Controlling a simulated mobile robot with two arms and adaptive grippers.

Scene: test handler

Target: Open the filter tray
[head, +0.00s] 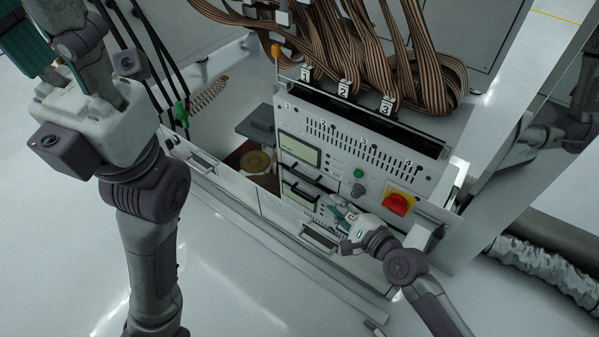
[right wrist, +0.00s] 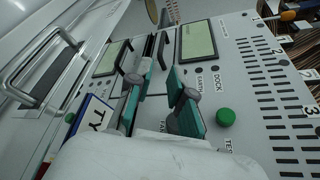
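The test handler's front panel (head: 345,165) has black bar handles, an upper one (head: 300,177) and a lower one (head: 299,196). I cannot tell which front is the filter tray; no front looks pulled out. My right gripper (head: 341,216) is in front of the panel, right of the lower handle. In the right wrist view its teal fingers (right wrist: 158,98) are apart, with nothing seen between their tips. Black handles (right wrist: 124,56) show beyond the fingers, one partly hidden by them. My left gripper (head: 24,42) is at the upper left, cut off by the picture's edge, far from the panel.
A red rotary switch on a yellow plate (head: 398,203) and a green button (head: 357,190) are close to my right gripper. Brown ribbon cables (head: 340,45) hang above. An open recess with a yellow reel (head: 254,163) lies left of the panel. Drawers with metal handles (head: 319,237) are below.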

